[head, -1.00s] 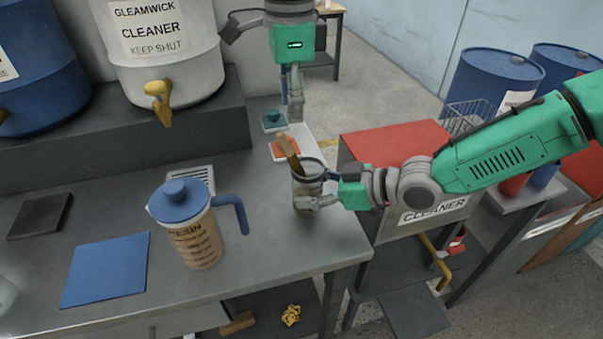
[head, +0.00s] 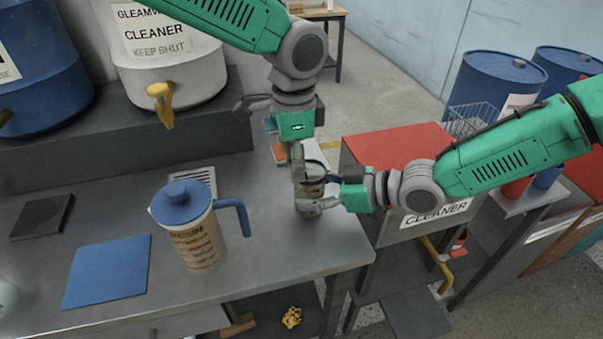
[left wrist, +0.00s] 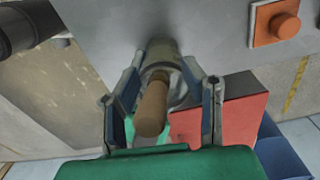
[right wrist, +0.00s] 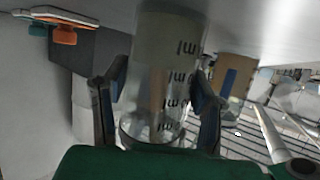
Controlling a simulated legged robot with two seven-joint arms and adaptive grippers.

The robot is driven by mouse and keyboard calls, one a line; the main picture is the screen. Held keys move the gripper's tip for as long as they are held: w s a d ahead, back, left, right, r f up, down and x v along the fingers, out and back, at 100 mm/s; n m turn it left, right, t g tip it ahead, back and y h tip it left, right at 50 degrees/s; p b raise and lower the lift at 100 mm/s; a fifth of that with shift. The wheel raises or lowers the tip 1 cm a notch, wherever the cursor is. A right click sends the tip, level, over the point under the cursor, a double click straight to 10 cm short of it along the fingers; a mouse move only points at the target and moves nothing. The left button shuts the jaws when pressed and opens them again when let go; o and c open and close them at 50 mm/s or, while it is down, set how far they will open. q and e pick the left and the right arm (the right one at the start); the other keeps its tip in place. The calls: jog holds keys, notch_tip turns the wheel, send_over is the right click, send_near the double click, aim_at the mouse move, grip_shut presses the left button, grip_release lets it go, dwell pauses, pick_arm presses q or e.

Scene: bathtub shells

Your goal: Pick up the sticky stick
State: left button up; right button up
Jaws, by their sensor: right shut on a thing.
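The sticky stick (left wrist: 152,108) has a brown wooden handle and stands in a clear beaker (head: 312,190) with black volume marks. Its handle is mostly hidden behind my left gripper in the head view. My left gripper (left wrist: 163,70) is above the beaker, pointing down, with its open fingers on either side of the handle and gaps visible. It also shows in the head view (head: 298,170). My right gripper (right wrist: 158,95) is shut around the beaker (right wrist: 168,60) from the right side, near the bench's right edge. The stick shows faintly through the glass.
A resin jug (head: 194,245) with a blue lid stands left of the beaker, beside a blue mat (head: 107,271). A cleaner drum (head: 170,60) sits on the raised ledge behind. A red-topped cabinet (head: 395,145) stands right of the bench. Small scrapers (left wrist: 284,25) lie behind the beaker.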

pick_arm(q)
grip_shut()
jog(key=shift+r, duration=0.15)
notch_tip(320, 180, up, 18)
dwell(0.4)
pick_arm(e)
jog(key=o, duration=1.3)
